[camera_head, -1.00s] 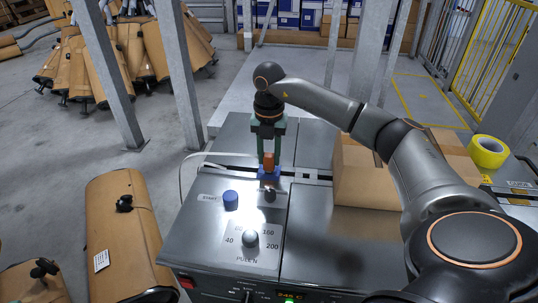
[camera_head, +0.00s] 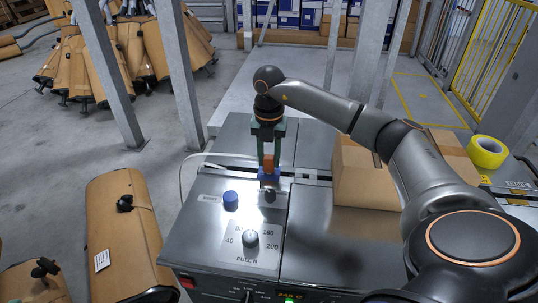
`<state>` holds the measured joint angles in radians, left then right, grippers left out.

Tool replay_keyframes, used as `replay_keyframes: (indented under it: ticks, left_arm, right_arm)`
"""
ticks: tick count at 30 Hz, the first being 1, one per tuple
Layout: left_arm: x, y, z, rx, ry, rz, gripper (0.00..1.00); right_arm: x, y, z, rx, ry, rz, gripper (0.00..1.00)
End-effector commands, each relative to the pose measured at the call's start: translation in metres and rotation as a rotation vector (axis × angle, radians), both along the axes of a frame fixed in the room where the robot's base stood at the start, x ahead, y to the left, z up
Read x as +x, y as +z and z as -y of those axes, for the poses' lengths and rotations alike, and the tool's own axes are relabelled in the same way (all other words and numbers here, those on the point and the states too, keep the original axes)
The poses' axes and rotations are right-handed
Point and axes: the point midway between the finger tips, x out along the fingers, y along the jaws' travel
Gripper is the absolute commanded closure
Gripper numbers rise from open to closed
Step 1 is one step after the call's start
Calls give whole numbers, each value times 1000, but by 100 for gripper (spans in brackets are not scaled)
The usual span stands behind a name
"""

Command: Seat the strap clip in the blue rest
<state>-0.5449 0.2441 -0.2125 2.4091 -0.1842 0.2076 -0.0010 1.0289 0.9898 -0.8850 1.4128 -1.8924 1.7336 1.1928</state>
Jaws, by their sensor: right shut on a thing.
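My right gripper (camera_head: 268,163) reaches over the steel strapping machine (camera_head: 335,255) with its green fingers pointing down. It is shut on the small orange-brown strap clip (camera_head: 268,161). The blue rest (camera_head: 269,177) is directly below, at the fingertips. The clip's lower end is at the top of the rest; the fingers partly cover it, and I cannot tell whether it is fully seated. My left gripper is not in view.
A blue round knob (camera_head: 230,200) and a grey dial (camera_head: 251,239) stand on the machine top in front of the rest. A cardboard box (camera_head: 362,180) is to the right, with yellow tape (camera_head: 487,152) beyond it.

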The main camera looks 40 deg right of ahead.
Motion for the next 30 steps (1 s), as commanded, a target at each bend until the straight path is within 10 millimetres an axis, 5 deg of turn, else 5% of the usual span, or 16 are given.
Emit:
replay_keyframes:
  ticks: [6,7,15,25,30]
  left_arm:
    - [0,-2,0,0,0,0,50]
    - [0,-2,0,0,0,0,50]
    - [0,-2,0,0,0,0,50]
    - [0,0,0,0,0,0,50]
    - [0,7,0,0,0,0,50]
  right_arm:
    - [0,-5,0,0,0,0,100]
    - [0,-5,0,0,0,0,62]
    - [0,-4,0,0,0,0,31]
    - [0,-1,0,0,0,1,29]
    - [1,24,0,0,-1,4,29]
